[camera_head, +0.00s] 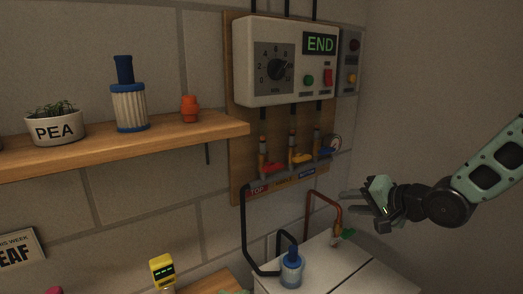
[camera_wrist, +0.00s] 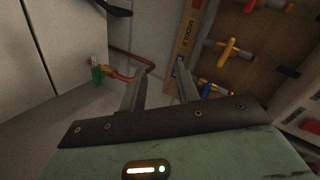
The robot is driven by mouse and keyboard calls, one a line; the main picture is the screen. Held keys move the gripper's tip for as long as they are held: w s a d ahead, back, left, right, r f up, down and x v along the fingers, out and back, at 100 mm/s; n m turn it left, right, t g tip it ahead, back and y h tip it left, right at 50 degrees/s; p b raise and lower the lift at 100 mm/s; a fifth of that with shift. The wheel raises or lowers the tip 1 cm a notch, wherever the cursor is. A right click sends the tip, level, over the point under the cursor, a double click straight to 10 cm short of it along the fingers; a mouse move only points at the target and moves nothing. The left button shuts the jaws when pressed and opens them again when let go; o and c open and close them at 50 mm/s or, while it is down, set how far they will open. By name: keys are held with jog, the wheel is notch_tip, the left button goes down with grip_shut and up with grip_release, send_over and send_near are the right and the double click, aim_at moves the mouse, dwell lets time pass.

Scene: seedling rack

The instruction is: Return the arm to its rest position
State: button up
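My arm comes in from the right edge of the head view. My gripper (camera_head: 352,203) hangs in free air to the right of the wooden valve board, with its fingers pointing left. In the wrist view my gripper (camera_wrist: 158,82) shows two fingers apart with nothing between them. It looks open and empty. It touches nothing that I can see.
A control box (camera_head: 290,62) reading END hangs on the wall above red, yellow and blue valve handles. A copper pipe with a green-handled tap (camera_head: 346,233) rises from a white cabinet (camera_head: 345,268) below my gripper. A wooden shelf (camera_head: 190,137) is at left.

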jog(key=s+a+f+n+g+h, duration=0.1)
jog(key=s+a+n+g+h, duration=0.2)
jog(key=s, duration=0.4)
jog(key=s+a+f+n+g+h, duration=0.1)
jog(key=s+a+f+n+g, duration=0.2)
jog(key=s, duration=0.4)
jog(key=s+a+r+n+g+h, duration=0.1)
jog(key=s+n, duration=0.3)
jog(key=s, duration=0.5)
jog(key=s+a+r+n+g+h, duration=0.1)
jog(key=s+r+n+g, duration=0.1)
jog(key=s, duration=0.6)
jog(key=shift+s+a+n+g+h, duration=0.35)
jog(key=shift+n+g, duration=0.35)
jog(key=shift+n, duration=0.3)
